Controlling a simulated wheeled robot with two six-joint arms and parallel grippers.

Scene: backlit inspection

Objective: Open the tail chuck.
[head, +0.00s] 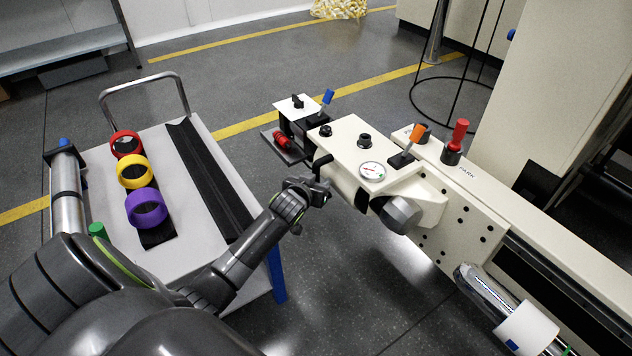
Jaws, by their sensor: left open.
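The cream machine (345,143) stands right of centre, and I cannot tell which part of it is the tail chuck. An orange lever (409,145) and a round gauge (372,171) sit on its top. A blue lever (327,98) is on the small end unit at the far left. A red lever (460,133) stands by a PARK label. A black handle (321,164) sticks out of the near side. My left gripper (322,190) is open and empty just below that handle; I cannot tell whether they touch. My right gripper is out of view.
A cart (205,225) at left carries red (125,143), yellow (133,171) and purple (146,208) rings and a dark rail. A grey knob (402,213) juts from the machine. A chrome cylinder (484,289) with a white sleeve lies lower right. Open floor separates cart and machine.

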